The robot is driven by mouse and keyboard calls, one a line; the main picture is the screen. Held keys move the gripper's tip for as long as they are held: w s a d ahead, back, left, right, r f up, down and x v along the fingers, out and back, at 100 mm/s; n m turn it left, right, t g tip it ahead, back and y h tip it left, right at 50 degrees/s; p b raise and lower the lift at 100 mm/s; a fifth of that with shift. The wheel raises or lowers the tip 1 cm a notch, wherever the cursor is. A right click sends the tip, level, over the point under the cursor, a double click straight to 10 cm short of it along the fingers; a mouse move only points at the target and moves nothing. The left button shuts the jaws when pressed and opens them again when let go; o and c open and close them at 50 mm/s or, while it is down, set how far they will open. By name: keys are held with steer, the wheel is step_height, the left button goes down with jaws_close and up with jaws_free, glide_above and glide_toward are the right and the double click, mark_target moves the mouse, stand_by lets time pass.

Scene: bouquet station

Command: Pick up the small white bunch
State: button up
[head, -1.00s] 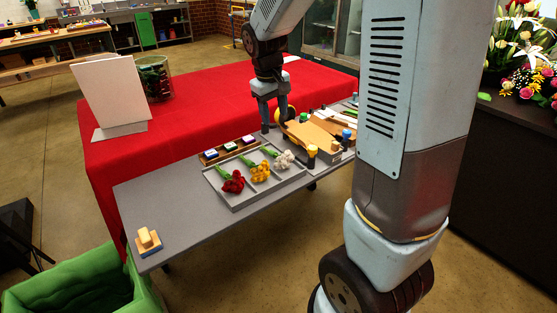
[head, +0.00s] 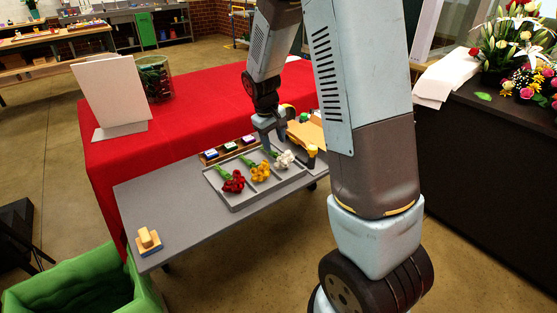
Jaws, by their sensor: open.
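The small white bunch (head: 285,159) lies in the right compartment of a grey tray (head: 236,207) on the grey table. A yellow bunch (head: 261,172) lies in the middle compartment and a red bunch (head: 234,182) in the left one. My gripper (head: 273,144) is open and points down, at the back of the white bunch's compartment. Its fingers cover part of the bunch's stem end. I cannot tell whether the fingers are around the stem or above it.
A rack with small coloured blocks (head: 229,148) stands behind the tray. A wooden board (head: 308,132) and a yellow-topped post (head: 312,151) are right of it, partly hidden by my arm. A stamp-like wooden block (head: 148,240) stands at the table's front left.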

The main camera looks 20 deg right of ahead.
mark_target(274, 153)
steer(key=shift+w+f, duration=0.15)
steer(key=shift+f, duration=1.2)
steer(key=shift+w+f, duration=0.1)
steer(key=shift+f, duration=1.2)
jaws_close()
